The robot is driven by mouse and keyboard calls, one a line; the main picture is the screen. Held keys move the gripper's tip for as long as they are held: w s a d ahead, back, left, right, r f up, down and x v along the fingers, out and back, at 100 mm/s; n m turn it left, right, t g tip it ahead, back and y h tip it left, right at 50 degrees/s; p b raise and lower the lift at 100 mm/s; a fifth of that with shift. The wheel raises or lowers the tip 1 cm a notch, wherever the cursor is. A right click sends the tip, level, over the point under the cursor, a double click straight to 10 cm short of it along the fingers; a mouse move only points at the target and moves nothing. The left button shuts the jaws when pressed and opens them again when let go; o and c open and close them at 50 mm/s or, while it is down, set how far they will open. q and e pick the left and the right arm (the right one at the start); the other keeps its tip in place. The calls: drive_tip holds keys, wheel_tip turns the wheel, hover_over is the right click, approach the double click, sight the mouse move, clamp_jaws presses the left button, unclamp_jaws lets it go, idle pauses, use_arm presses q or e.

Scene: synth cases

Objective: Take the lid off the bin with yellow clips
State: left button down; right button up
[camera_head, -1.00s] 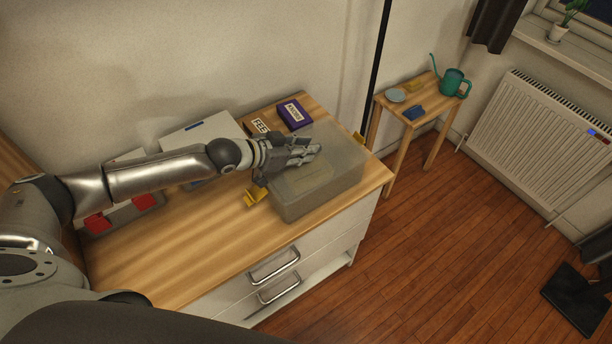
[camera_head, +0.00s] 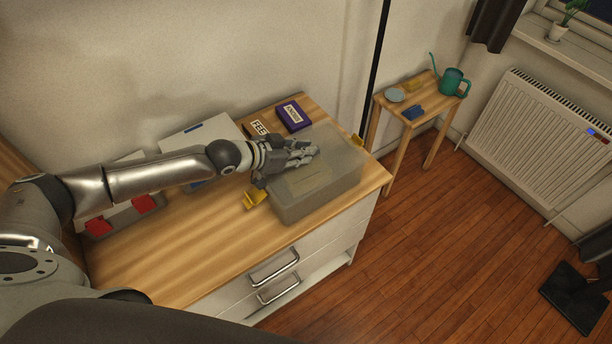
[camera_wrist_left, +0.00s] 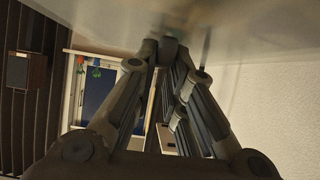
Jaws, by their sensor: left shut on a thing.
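The translucent grey bin with yellow clips (camera_head: 320,196) stands at the right end of the wooden-topped dresser. One yellow clip (camera_head: 254,198) sticks out on its left side and another (camera_head: 358,139) shows at its far right. Its greyish lid (camera_head: 335,157) lies on top, with a pale rectangle on it. My left gripper (camera_head: 312,152) is over the lid, shut on it; the fingers hide the exact grip. In the left wrist view the fingertips (camera_wrist_left: 166,48) come together against a pale surface. My right gripper is not in view.
A bin with red clips (camera_head: 121,220) and a whitish bin with a blue clip (camera_head: 195,129) stand to the left, partly behind my arm. A purple box (camera_head: 293,115) lies behind. A side table (camera_head: 432,101) holds a watering can (camera_head: 453,83). The front left dresser top is clear.

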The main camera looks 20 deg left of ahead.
use_arm(q)
drive_tip(key=shift+r+p, duration=0.8)
drive_tip(key=shift+r, duration=0.2)
